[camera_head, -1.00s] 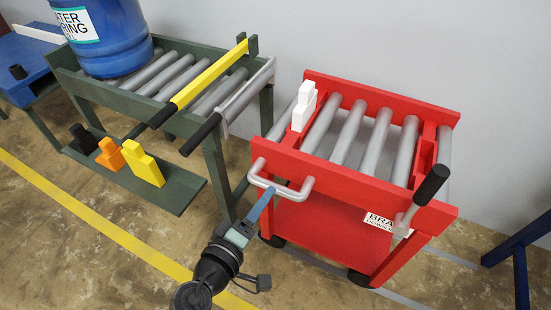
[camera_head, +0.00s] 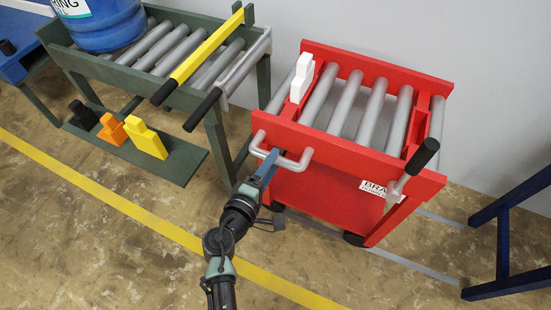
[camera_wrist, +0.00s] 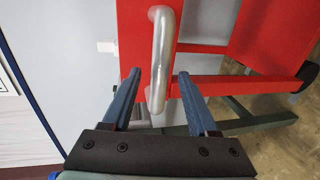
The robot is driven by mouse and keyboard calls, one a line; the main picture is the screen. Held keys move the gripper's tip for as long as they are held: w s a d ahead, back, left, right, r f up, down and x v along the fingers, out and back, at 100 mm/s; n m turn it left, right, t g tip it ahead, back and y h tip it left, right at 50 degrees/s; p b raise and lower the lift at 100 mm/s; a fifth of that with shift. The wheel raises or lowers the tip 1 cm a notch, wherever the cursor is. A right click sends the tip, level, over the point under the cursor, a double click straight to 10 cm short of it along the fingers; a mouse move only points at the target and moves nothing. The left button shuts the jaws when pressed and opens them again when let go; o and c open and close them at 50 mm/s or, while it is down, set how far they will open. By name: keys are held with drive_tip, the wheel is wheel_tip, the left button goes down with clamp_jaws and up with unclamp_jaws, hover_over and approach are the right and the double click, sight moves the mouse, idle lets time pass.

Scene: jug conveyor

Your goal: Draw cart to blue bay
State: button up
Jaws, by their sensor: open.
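The red cart (camera_head: 330,187) has a roller top, a silver U-shaped handle (camera_head: 282,158) on its left end and a black-gripped lever at its right end. My gripper (camera_head: 267,163) is at the handle. In the wrist view, the handle (camera_wrist: 162,60) reaches down between the two blue fingers of my gripper (camera_wrist: 155,88), which stand open with gaps on both sides. A white block-shaped piece (camera_head: 302,78) stands at the cart's left edge. A blue bay is not clearly identifiable; a blue frame (camera_head: 503,240) stands at the right.
A green roller conveyor (camera_head: 215,122) at the left holds a blue water jug (camera_head: 108,25) behind a yellow bar (camera_head: 203,58). Black, orange and yellow pieces (camera_head: 146,139) sit on its low shelf. A yellow line crosses the open floor in front.

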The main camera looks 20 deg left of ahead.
drive_tip(key=shift+x, duration=1.5)
drive_tip(key=shift+c, duration=0.3)
clamp_jaws()
